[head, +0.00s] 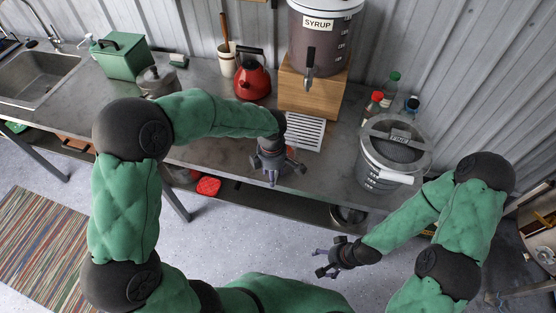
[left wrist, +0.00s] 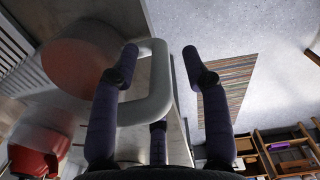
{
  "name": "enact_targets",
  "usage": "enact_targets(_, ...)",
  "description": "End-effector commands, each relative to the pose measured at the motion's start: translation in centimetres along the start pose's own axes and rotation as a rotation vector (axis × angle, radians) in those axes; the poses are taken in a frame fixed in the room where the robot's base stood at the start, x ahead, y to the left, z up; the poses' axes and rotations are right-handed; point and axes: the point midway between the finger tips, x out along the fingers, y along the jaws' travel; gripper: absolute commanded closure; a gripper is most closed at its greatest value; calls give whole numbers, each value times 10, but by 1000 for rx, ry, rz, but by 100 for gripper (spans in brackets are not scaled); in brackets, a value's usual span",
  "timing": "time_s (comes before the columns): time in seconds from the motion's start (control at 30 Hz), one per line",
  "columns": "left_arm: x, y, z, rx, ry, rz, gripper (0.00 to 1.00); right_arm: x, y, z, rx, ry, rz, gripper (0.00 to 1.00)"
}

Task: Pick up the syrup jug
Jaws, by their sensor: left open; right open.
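The syrup jug shows in the left wrist view as a pale grey loop handle (left wrist: 159,85) beside a reddish-brown round body (left wrist: 85,70). My left gripper (left wrist: 160,70) is open there. Its fingers lie on either side of the handle's outer bar, and I cannot tell whether they touch it. In the head view my left gripper (head: 274,170) is over the front part of the counter and hides most of the jug. My right gripper (head: 328,262) is open and empty, in front of the counter above the floor.
A syrup dispenser (head: 320,50) stands on a wooden block (head: 308,98) at the back, with a slotted drip tray (head: 296,134) before it. A red kettle (head: 252,80) stands left of it. A lidded bucket (head: 388,165) and small bottles (head: 392,84) stand at right.

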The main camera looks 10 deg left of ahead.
Motion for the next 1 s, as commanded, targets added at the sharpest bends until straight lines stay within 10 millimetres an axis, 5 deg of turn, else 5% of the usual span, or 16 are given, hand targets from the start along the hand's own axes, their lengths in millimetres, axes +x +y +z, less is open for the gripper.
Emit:
enact_targets(0.2, 1, 0, 0, 0, 0, 1, 53, 0, 0, 0, 0, 0, 0, 20)
enact_targets(0.37, 1, 0, 0, 0, 0, 1, 98, 0, 0, 0, 0, 0, 0, 20)
enact_targets(0.77, -2, 2, 0, -1, -2, 6, 100, 0, 0, 0, 0, 0, 0, 20)
enact_targets(1.0, -26, 3, 0, -2, -2, 10, 100, -4, -2, 0, 0, 0, 0, 20)
